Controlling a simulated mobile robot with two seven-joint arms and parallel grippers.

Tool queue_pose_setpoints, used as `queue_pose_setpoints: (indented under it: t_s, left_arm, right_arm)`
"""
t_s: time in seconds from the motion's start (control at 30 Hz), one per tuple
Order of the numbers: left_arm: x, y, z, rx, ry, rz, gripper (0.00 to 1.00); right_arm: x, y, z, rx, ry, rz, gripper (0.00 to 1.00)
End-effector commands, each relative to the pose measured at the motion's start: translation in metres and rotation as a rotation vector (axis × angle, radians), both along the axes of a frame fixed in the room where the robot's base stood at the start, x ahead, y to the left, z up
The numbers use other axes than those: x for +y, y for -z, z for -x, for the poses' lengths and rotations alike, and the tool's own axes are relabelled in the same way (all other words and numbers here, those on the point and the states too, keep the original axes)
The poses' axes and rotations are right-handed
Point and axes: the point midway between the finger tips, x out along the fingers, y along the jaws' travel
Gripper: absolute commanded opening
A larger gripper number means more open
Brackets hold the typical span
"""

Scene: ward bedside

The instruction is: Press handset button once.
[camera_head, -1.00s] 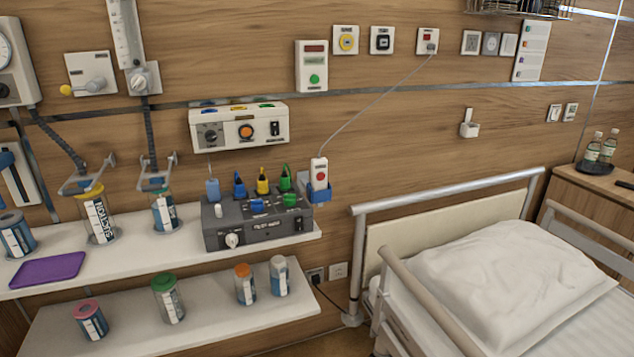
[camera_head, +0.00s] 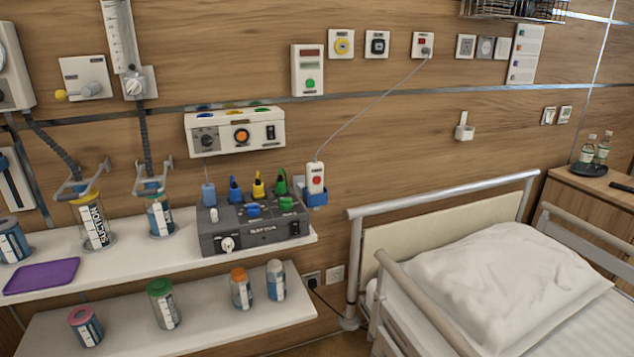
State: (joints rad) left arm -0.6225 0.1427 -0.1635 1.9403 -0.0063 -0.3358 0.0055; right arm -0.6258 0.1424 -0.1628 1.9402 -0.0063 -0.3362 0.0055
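A white handset (camera_head: 315,178) with a red button (camera_head: 317,181) on its front stands upright in a blue holder (camera_head: 318,197). The holder is at the right end of the grey console on the upper shelf. A thin cord runs from the handset's top up and right to a wall socket plate (camera_head: 422,46). Neither of my grippers shows in the head view.
The grey console (camera_head: 228,244) with coloured plugs stands beside the handset on the white upper shelf (camera_head: 124,268). Canisters and a purple tray (camera_head: 42,276) are to the left. A bed rail (camera_head: 440,195) and pillow (camera_head: 505,285) are at right.

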Motion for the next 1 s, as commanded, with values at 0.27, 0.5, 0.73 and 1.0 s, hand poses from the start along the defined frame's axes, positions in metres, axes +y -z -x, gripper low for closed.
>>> queue_pose_setpoints:
  t_s: [0.27, 0.5, 0.73, 1.0]
  left_arm:
    - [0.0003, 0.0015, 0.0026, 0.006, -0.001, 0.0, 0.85]
    - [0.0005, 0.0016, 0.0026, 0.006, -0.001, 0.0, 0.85]
    - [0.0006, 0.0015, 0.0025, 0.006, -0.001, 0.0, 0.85]
    - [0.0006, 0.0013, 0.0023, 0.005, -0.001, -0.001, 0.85]
  right_arm:
    - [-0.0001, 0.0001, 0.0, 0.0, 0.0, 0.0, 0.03]
    - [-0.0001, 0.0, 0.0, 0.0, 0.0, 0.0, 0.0]
    - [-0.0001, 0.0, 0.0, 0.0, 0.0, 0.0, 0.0]
    - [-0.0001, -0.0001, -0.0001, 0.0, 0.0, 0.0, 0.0]
